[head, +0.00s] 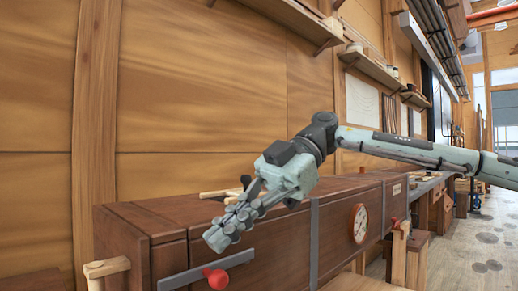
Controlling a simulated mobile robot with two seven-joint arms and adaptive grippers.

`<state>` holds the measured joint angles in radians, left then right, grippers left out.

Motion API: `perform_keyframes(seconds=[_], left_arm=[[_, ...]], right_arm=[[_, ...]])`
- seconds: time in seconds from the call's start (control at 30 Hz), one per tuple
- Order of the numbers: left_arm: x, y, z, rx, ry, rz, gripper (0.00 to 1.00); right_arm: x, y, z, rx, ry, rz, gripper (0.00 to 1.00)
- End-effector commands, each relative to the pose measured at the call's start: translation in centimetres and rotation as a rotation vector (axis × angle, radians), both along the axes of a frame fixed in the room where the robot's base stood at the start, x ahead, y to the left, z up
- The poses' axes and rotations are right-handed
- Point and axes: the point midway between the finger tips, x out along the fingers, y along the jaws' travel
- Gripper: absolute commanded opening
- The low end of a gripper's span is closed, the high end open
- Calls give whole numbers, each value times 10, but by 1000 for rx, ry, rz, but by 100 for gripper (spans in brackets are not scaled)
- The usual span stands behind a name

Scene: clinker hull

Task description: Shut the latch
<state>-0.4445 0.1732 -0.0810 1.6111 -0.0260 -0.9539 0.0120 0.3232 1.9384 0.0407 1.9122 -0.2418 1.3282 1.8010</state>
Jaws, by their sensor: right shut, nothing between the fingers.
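The latch shows as a grey bar (183,280) with a red knob (217,279) on the front of a long dark-brown wooden cabinet (283,250), low in the view. The bar slopes, with its right end higher, and its lower left end reaches the bottom edge of the picture. My right gripper (217,236) reaches in from the right and points down and left. Its fingers are shut and empty, a little above the bar and knob in the picture; contact does not show. My left gripper is not in view.
A grey vertical strap (314,243) and a round dial (360,223) are on the cabinet front, right of the latch. Light wooden pieces (220,193) lie on top behind my gripper. A wooden post (106,267) stands at the left. Wall shelves (372,66) hang above.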

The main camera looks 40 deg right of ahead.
Motion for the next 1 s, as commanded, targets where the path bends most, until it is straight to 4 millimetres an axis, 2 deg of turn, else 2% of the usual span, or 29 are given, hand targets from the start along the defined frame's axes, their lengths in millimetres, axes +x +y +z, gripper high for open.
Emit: perform_keyframes(seconds=[0.03,0.1,0.3,0.5,0.7,1.0], left_arm=[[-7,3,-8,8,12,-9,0],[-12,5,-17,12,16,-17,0],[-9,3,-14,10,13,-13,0],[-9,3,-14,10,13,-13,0],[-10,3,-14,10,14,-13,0],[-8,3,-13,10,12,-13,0]], right_arm=[[-1,-1,11,-2,-3,-2,0],[-2,-6,20,-2,-5,-6,0],[-7,-34,59,-1,-5,-5,0],[-11,-52,85,-1,-4,-4,0],[-14,-58,95,0,-3,0,0],[-14,-58,95,0,-4,0,0]])
